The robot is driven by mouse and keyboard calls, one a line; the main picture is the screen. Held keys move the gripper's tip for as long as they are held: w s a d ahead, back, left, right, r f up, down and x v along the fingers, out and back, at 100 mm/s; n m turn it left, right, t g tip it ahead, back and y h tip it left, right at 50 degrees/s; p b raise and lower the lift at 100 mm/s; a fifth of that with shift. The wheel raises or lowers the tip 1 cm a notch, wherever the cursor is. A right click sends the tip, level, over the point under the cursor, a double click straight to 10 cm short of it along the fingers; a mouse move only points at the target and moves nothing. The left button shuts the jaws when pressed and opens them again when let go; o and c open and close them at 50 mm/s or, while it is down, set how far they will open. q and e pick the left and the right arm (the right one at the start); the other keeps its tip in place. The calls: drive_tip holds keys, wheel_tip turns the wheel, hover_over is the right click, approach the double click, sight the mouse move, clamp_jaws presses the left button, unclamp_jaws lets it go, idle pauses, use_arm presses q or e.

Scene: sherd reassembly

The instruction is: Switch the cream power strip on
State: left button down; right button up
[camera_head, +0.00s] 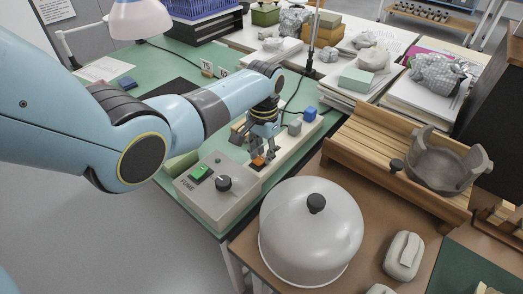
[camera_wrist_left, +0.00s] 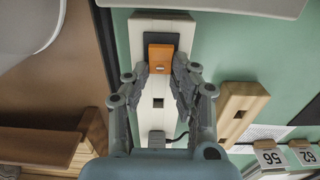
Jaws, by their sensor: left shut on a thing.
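The cream power strip (camera_head: 290,145) lies on the green bench; it runs lengthwise through the left wrist view (camera_wrist_left: 151,118). Its orange rocker switch (camera_head: 258,161) sits on a dark plate near one end and also shows in the left wrist view (camera_wrist_left: 160,58). My left gripper (camera_head: 261,150) reaches down over that end, its fingertips on either side of the orange switch and shut on it. The fingers partly hide the switch and strip. Which way the rocker is tipped, I cannot tell. My right gripper is in neither view.
A grey control box (camera_head: 211,196) with a green switch and black knob stands close beside the strip. A blue plug (camera_head: 310,113) and a grey plug (camera_head: 295,127) sit at the strip's far end. A large pale dome (camera_head: 311,236) stands in front. A wooden block (camera_wrist_left: 238,112) lies alongside.

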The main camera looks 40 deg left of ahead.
use_arm(q)
drive_tip(key=shift+g, duration=0.3)
drive_tip(key=c, duration=1.1)
unclamp_jaws()
drive_tip(key=shift+w, duration=0.1)
drive_tip(key=shift+c, duration=0.2)
drive_tip(key=r, duration=1.2)
drive_tip(key=shift+w, duration=0.25)
